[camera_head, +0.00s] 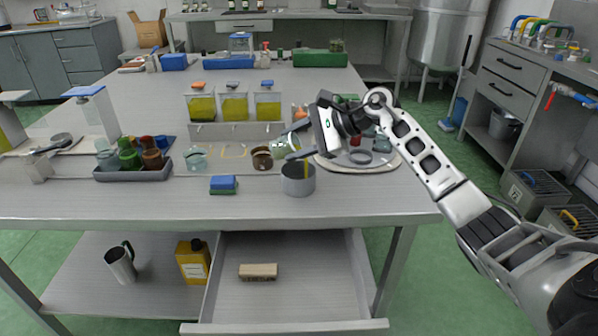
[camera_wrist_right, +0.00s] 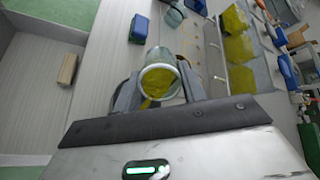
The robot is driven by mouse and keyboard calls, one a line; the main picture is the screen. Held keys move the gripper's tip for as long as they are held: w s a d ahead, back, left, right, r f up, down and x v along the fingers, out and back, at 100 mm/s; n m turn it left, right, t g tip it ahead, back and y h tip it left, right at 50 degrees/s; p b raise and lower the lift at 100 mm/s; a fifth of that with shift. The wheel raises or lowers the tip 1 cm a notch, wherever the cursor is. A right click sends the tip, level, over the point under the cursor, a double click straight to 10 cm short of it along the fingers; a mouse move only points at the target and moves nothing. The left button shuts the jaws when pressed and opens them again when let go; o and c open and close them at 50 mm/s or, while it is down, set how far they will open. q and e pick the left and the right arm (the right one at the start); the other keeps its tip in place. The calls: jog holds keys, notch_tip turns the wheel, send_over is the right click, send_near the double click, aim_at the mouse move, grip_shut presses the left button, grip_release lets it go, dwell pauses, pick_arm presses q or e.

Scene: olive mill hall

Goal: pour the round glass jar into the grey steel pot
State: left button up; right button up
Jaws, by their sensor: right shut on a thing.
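The round glass jar (camera_head: 284,146) is in my right gripper (camera_head: 298,141), held tilted well over on its side above the table. The gripper is shut on it. The grey steel pot (camera_head: 298,181) stands upright on the table just below the gripper, near the front edge. A narrow yellow strip shows at the pot's right side; I cannot tell whether it is liquid or a marking. In the right wrist view the jar (camera_wrist_right: 162,75) sits between the fingers of the gripper (camera_wrist_right: 160,92), with yellow-green showing through its round end. The pot's inside is hidden.
A blue sponge (camera_head: 223,184) lies left of the pot. A brown jar (camera_head: 262,158) and a glass cup (camera_head: 196,158) stand behind it. Yellow-green filled containers (camera_head: 235,106) stand farther back. A round tray (camera_head: 330,164) is at right. An open drawer (camera_head: 290,290) juts out below.

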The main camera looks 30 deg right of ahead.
pick_arm(q)
jog(key=shift+d+f+b, duration=0.2)
jog(key=shift+f+b, duration=0.4)
jog(key=shift+b, duration=0.65)
pick_arm(e)
jog(key=shift+t+y, duration=0.3)
jog(key=shift+f+b, duration=0.15)
jog(key=shift+b, duration=0.3)
pick_arm(q)
jog(key=shift+d+f+b, duration=0.2)
jog(key=shift+f+b, duration=0.15)
jog(key=shift+f, duration=0.5)
pick_arm(e)
jog(key=shift+s+f, duration=0.1)
